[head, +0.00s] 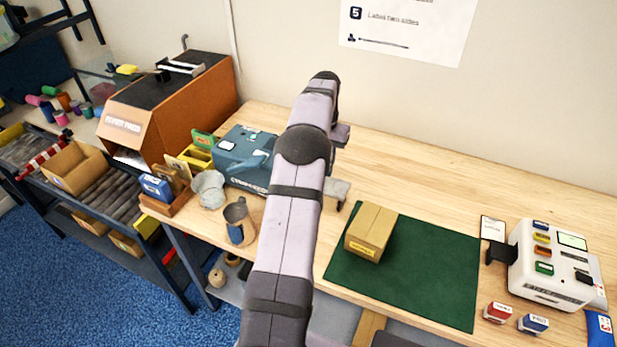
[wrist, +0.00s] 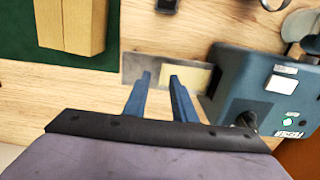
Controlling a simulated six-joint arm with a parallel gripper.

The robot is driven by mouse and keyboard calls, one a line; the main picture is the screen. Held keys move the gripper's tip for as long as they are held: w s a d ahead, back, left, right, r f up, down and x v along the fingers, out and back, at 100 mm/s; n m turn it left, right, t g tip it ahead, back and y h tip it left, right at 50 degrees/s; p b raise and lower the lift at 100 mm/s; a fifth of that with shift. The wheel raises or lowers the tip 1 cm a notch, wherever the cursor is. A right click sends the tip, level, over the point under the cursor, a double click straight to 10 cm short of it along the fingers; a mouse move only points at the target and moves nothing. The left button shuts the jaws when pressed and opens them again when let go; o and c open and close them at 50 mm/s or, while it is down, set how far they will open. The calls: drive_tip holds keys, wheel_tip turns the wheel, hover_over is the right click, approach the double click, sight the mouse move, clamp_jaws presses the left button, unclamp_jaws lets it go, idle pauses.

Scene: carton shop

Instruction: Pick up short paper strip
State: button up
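A short pale-yellow paper strip (wrist: 197,79) sticks out of the blue-grey dispenser (wrist: 250,88) over a grey metal plate (wrist: 133,67) in the wrist view. In the head view the dispenser (head: 238,160) stands left of my arm, and the plate (head: 338,190) shows just right of it; the strip itself is not discernible there. My gripper (wrist: 160,75) is open, its two blue fingers apart. In the wrist view one fingertip overlaps the strip and the other overlaps the plate. Their height above the strip cannot be told.
A closed carton (head: 370,232) stands on a green mat (head: 435,260) to the right. A white label machine (head: 550,265) and two stamps sit at far right. A metal cup (head: 238,222) and a grey roll (head: 208,190) stand left of my arm. The back right table is clear.

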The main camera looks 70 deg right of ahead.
drive_tip(key=shift+w+d+f+p, duration=0.1)
drive_tip(key=shift+f+p, duration=1.45)
drive_tip(key=shift+f, duration=0.95)
clamp_jaws()
